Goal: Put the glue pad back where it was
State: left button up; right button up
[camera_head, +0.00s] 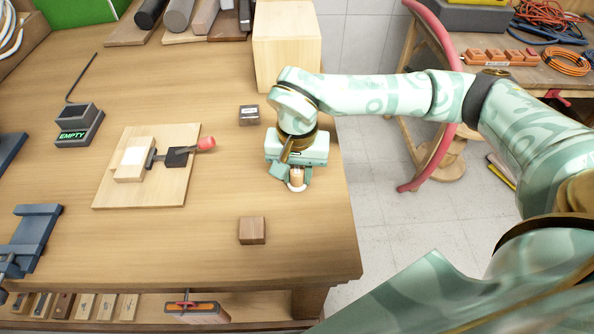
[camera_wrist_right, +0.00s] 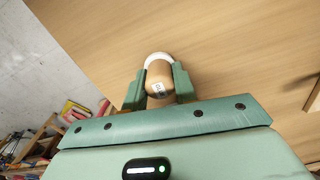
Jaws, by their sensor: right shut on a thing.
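My right gripper (camera_head: 297,180) is over the right part of the wooden table. Its two fingers (camera_wrist_right: 160,84) are shut on a small tan wooden piece with a small printed label (camera_wrist_right: 158,78), which I take to be the glue pad (camera_head: 297,175). A white rounded rim shows just beyond the wooden part in the wrist view. The fingers hide its sides, and I cannot tell whether its underside touches the table. My left gripper is not in view.
A wooden block (camera_head: 252,230) lies in front of the gripper and a small dark block (camera_head: 249,115) behind it. A board (camera_head: 110,190) with a clamp stands left. A holder marked EMPTY (camera_head: 79,135) is farther left. A large wooden box (camera_head: 287,50) stands behind. The front table area is mostly clear.

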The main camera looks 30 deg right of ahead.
aim_at(297, 170)
jog(key=shift+f, duration=0.1)
jog(key=o, duration=0.9)
notch_tip(297, 170, up, 12)
jog(key=shift+r+p, duration=0.15)
jog(key=shift+p, duration=1.1)
